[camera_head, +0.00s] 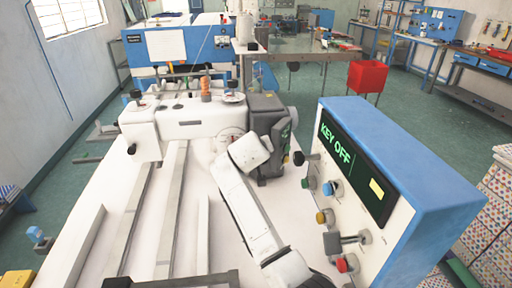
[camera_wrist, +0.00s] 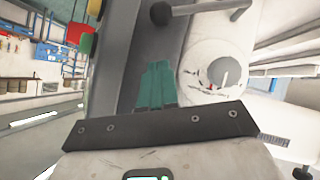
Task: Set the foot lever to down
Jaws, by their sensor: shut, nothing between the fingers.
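The white sewing machine (camera_head: 195,118) stands on the pale table, with a round dial (camera_wrist: 224,72) on its white face in the wrist view. A lever with a black ball knob (camera_wrist: 161,13) sticks out at the top of the wrist view; I cannot tell for sure that it is the foot lever. My gripper (camera_wrist: 157,68) shows teal fingers, shut and empty. They lie in front of the dark grey housing, left of the dial and below the knob, apart from the knob in the picture. In the head view my arm hides the fingers.
A blue and white control box (camera_head: 400,170) reading "KEY OFF", with several knobs and buttons, stands close to the right of my arm. A dark grey housing (camera_head: 268,125) adjoins the machine. Long pale rails (camera_head: 172,205) lie left of my arm.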

